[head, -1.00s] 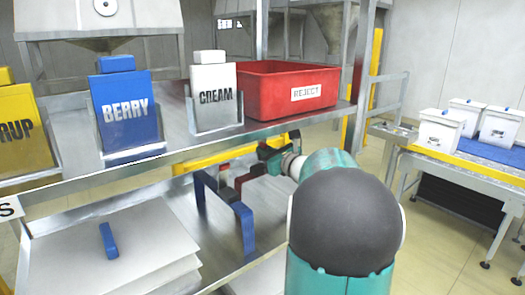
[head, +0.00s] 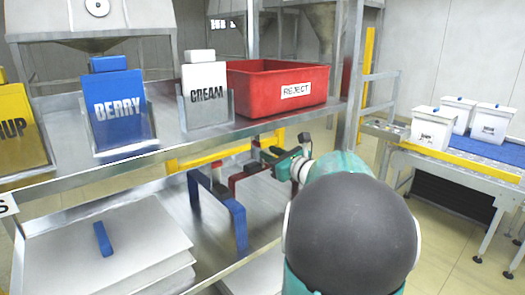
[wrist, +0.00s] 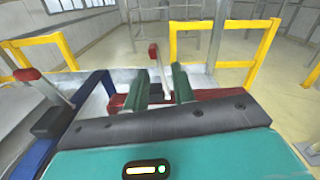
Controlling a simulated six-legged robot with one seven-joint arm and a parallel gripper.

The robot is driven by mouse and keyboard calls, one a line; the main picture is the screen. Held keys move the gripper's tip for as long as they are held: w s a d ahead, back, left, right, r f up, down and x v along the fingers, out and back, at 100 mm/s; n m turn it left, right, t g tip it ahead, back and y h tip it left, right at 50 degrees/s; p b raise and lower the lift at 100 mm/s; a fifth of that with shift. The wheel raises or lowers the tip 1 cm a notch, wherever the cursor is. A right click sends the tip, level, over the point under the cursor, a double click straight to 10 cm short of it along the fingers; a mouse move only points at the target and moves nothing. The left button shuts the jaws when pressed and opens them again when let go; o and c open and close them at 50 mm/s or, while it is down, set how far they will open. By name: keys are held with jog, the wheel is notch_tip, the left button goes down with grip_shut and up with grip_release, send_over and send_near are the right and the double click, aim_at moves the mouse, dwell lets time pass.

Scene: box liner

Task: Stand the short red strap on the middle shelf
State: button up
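The red strap (head: 250,172) is partly hidden behind the blue strap and my gripper in the head view. In the wrist view a dark red bar (wrist: 216,96) runs crosswise by the fingertips and shows on both sides of them. My gripper (head: 269,156) is over the far right part of the steel shelf (head: 172,205) below the signs. In the wrist view its two green fingers (wrist: 161,88) are apart, with a visible gap between them. Whether they touch the red bar is unclear.
A blue strap (head: 238,222) stands like an arch left of my gripper. A red-tipped lever (wrist: 153,50) rises beyond the fingers. White sheets (head: 110,250) with a small blue piece lie at front left. The upper shelf holds a red reject bin (head: 245,98).

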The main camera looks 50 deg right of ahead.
jog(key=s, duration=0.6)
jog(key=shift+s+a, duration=0.25)
jog(key=shift+a, duration=0.1)
jog(key=shift+s+f, duration=0.1)
